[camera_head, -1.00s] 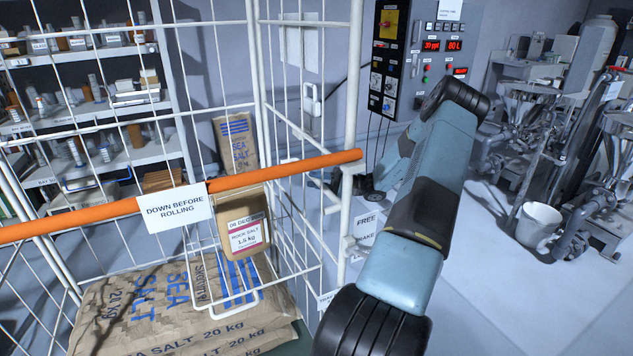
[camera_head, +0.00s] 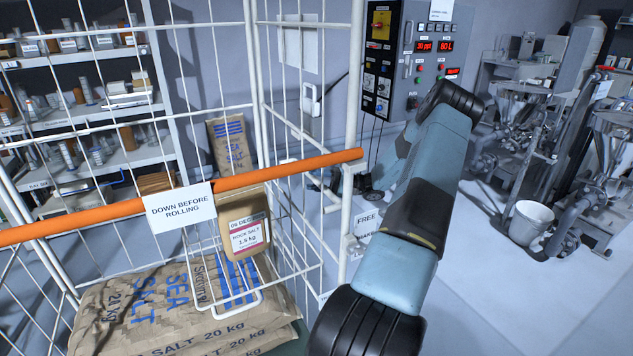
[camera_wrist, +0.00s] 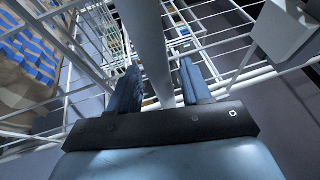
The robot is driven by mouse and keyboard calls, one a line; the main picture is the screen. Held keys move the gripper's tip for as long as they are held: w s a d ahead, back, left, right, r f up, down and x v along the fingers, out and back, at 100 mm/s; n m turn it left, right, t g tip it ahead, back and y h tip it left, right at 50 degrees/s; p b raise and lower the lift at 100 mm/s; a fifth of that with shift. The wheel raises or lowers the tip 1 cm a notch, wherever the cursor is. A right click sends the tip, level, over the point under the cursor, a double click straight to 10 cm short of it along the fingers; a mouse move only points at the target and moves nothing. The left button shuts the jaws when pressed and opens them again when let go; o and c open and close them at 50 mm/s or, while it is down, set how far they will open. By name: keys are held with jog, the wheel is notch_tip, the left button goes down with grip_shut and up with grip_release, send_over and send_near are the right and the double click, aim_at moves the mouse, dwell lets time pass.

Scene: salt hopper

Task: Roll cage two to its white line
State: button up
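The white wire cage (camera_head: 358,70) fills the left and middle of the head view. Its orange bar (camera_head: 290,170) lies across the front, with a label reading "DOWN BEFORE ROLLING" (camera_head: 180,205). Sea salt sacks (camera_head: 150,310) lie stacked inside. A rock salt bag (camera_head: 243,225) sits in a small wire basket on the cage. My arm reaches past the cage's right post; its end is hidden in the head view. In the wrist view, my gripper (camera_wrist: 160,80) has its fingers apart, either side of a pale upright post (camera_wrist: 146,40); contact is unclear. No white floor line shows.
Shelving with jars and boxes (camera_head: 85,110) stands behind at left. Another salt sack (camera_head: 232,145) stands behind the cage. A control panel (camera_head: 415,60) is on the back wall. Machines and a white bucket (camera_head: 531,222) stand at right. Clear floor (camera_head: 510,300) lies at lower right.

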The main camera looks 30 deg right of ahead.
jog(key=shift+d, duration=0.1)
jog(key=v, duration=1.3)
jog(key=shift+s+d+f, duration=0.2)
jog(key=shift+d+f, duration=0.05)
jog(key=shift+f, duration=0.05)
